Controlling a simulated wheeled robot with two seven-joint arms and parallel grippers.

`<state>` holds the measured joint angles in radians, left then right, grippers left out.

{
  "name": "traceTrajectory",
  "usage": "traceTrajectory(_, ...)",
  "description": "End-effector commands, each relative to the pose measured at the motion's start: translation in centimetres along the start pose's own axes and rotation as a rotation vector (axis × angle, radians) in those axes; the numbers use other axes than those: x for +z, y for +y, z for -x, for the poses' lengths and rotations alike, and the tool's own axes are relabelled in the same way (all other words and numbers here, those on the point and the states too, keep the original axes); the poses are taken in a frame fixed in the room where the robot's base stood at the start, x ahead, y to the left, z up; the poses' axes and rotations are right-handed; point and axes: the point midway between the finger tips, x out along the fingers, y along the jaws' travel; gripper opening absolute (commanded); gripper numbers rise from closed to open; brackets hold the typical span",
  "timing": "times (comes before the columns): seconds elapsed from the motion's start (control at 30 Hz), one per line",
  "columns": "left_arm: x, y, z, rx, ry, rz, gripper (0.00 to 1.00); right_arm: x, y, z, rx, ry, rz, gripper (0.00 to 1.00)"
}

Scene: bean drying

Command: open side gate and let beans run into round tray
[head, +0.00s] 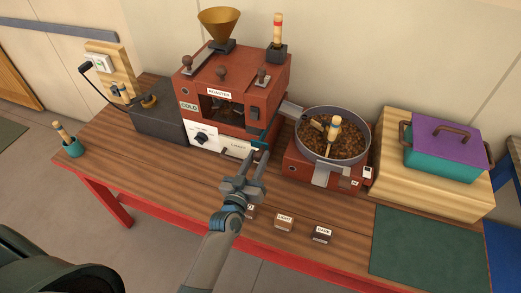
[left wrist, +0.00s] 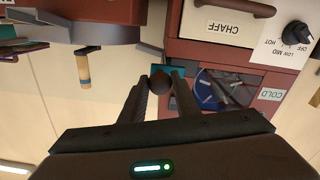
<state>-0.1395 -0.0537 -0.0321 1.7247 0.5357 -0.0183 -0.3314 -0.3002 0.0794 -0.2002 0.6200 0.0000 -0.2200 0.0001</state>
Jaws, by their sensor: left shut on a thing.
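The red roaster (head: 228,75) stands at the back of the table, with a dark window in front. A teal gate piece (head: 263,136) sits at its front right corner, with a dark round knob (left wrist: 160,82) in the left wrist view. My left gripper (head: 262,157) is shut on this knob; its fingers hide part of it. How far the gate is open cannot be told. The grey round tray (head: 365,117) stands right of the roaster, holding brown beans (head: 350,143) and a wooden-handled tool (head: 334,129). A metal chute (head: 291,108) lies between roaster and tray. My right gripper is out of view.
The chaff drawer (left wrist: 228,24) is close beside my fingers. Labelled small blocks (head: 284,221) lie at the front of the table. A teal box with purple lid (head: 440,165) stands on a wooden block at right.

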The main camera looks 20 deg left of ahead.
Motion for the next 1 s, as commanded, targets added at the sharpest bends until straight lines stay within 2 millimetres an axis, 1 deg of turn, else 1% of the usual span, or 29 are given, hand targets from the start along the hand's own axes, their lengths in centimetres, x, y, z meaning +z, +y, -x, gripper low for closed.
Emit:
traceTrajectory(0.03, -0.1, 0.0, 0.8, -0.001, -0.004, -0.002, 0.00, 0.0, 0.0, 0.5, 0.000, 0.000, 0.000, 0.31)
traceTrajectory(0.13, 0.0, 0.0, 1.7, 0.000, -0.003, 0.000, 0.00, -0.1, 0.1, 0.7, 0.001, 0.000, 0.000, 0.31)
traceTrajectory(0.43, 0.0, 0.0, 1.8, 0.001, -0.001, 0.000, 0.00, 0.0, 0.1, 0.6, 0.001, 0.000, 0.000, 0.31)
traceTrajectory(0.47, 0.0, 0.0, 1.8, 0.001, 0.000, 0.000, 0.33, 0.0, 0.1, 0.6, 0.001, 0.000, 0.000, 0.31)
traceTrajectory(0.5, 0.0, 0.0, 1.8, 0.001, 0.000, 0.000, 0.43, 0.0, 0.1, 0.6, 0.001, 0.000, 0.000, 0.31)
traceTrajectory(0.53, 0.0, 0.0, 1.8, 0.001, -0.001, 0.000, 0.47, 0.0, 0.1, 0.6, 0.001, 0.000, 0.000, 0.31)
traceTrajectory(0.87, 0.0, 0.0, 1.9, 0.000, -0.001, 0.001, 0.47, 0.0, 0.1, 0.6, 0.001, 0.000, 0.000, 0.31)
traceTrajectory(1.0, 0.1, 0.0, 2.4, 0.000, -0.002, 0.000, 0.47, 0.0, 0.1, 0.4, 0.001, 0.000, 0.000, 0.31)
